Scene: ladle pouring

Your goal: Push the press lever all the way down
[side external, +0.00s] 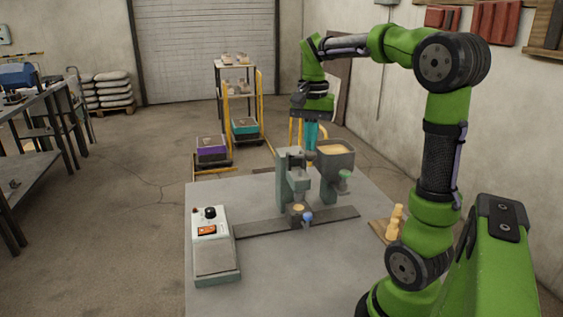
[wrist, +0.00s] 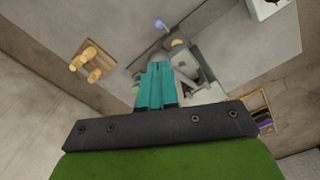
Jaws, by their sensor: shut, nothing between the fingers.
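The grey-green press (side external: 292,168) stands on a dark strip on the table. A small cup (side external: 298,209) of tan material sits at its foot, beside a blue knob (side external: 307,217). I cannot clearly pick out the press lever. My gripper (side external: 311,148) points down with its teal fingers shut and empty, above and behind the press and hopper; its tips are partly hidden there. In the wrist view the shut fingers (wrist: 158,64) cover part of the equipment, and the blue knob (wrist: 160,23) shows beyond them. Contact cannot be told.
A hopper (side external: 336,165) of tan material with a green knob (side external: 345,175) stands right of the press. A box with an orange panel and black knob (side external: 210,213) is at the table's left. Wooden pegs (side external: 394,223) stand at the right edge. The front table is clear.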

